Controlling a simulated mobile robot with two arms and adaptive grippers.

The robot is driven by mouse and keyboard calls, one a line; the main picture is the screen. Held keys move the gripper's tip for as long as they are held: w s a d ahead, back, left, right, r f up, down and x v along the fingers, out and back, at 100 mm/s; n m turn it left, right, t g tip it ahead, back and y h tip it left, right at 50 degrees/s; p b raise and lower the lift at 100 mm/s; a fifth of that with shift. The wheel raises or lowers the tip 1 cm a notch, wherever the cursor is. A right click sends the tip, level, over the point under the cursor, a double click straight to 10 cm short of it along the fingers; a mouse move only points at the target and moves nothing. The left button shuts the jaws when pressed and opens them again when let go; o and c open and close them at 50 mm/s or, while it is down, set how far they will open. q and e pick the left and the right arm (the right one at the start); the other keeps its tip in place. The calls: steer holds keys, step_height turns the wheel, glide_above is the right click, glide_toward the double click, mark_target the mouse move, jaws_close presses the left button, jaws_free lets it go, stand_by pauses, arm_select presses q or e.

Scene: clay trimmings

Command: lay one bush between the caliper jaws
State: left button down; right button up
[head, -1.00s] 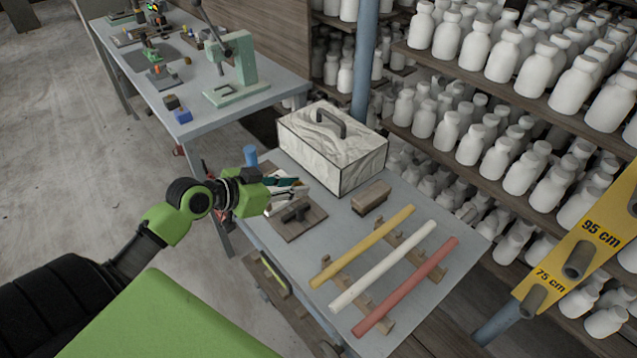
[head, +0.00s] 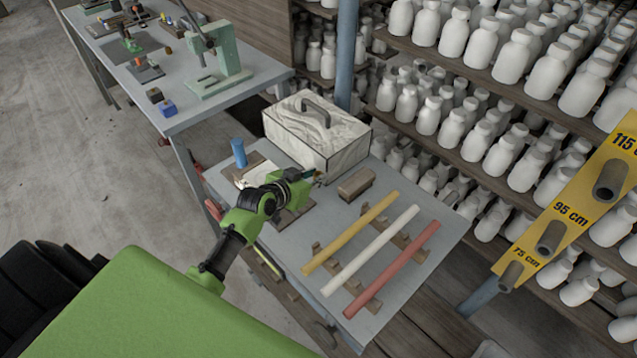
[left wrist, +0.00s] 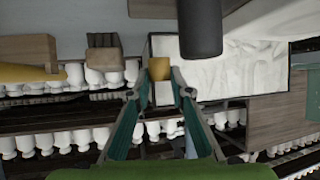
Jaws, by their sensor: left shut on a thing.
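My left gripper (head: 312,175) is above the near table, beside the front of the white marbled box. In the left wrist view its two teal-sided fingers (left wrist: 160,84) close on a small brass-coloured bush (left wrist: 159,68) at their tips. The bush is too small to make out clearly in the head view. A wooden board (head: 290,219) lies under and behind the gripper, mostly hidden by it. I cannot make out the caliper or its jaws for certain. My right gripper is not in view.
The marbled box (head: 335,150) with a dark handle stands at the table's back. A wooden block (head: 357,184) lies right of the gripper. Yellow (head: 350,233), white (head: 370,252) and red (head: 393,269) bars rest on wooden supports. A blue cylinder (head: 239,152) stands left.

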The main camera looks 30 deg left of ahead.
mark_target(319, 194)
arm_select(q)
steer(key=shift+w+d+f, duration=0.25)
steer(key=shift+f, duration=0.2)
steer(key=shift+w+d+f+p, duration=0.1)
steer(key=shift+f+p, duration=0.2)
steer(key=shift+f, duration=1.4)
steer(key=shift+f, duration=0.1)
steer(key=c, duration=2.2)
jaws_free()
steer(key=o, duration=0.4)
